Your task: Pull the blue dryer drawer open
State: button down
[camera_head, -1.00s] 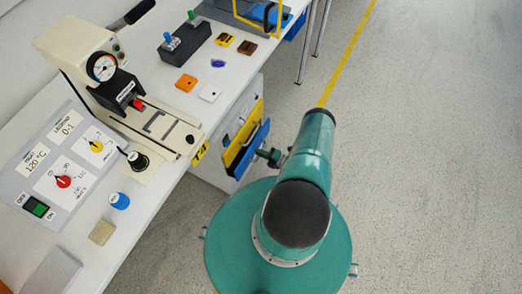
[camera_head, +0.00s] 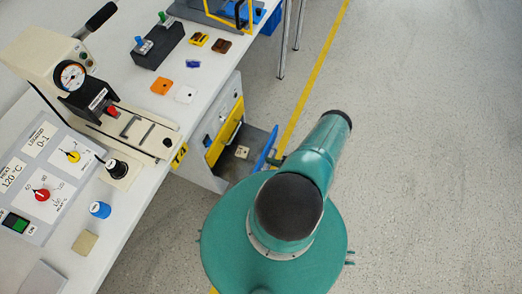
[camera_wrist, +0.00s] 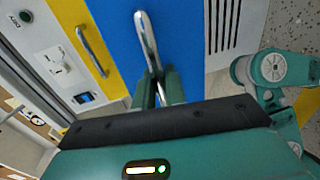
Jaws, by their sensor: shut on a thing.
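The blue dryer drawer front (camera_head: 264,149) stands well out from the white cabinet under the bench, so the drawer is open. Its grey interior shows behind the front, with a small pale item (camera_head: 242,152) inside. In the wrist view the blue front (camera_wrist: 108,28) fills the upper middle, with a silver bar handle (camera_wrist: 146,35) on it. My gripper (camera_wrist: 156,88) is shut on this handle. In the head view my gripper (camera_head: 277,160) is small at the blue front's outer side, partly hidden by my arm.
A yellow drawer front (camera_head: 224,132) with a silver handle sits on the cabinet above the blue drawer. The bench (camera_head: 150,128) carries a press, a dial panel and small coloured pieces. Grey floor with a yellow line (camera_head: 312,75) lies open to the right.

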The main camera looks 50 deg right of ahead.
jog(key=shift+f+v, duration=0.2)
jog(key=shift+v, duration=0.75)
jog(key=shift+f+v, duration=0.2)
jog(key=shift+v, duration=0.8)
jog(key=c, duration=1.6)
grip_release()
jog(key=shift+o, duration=0.2)
jog(key=shift+s, duration=0.15)
jog(key=v, duration=1.3)
jog(key=shift+s, duration=0.25)
jog(key=shift+d+r, duration=0.15)
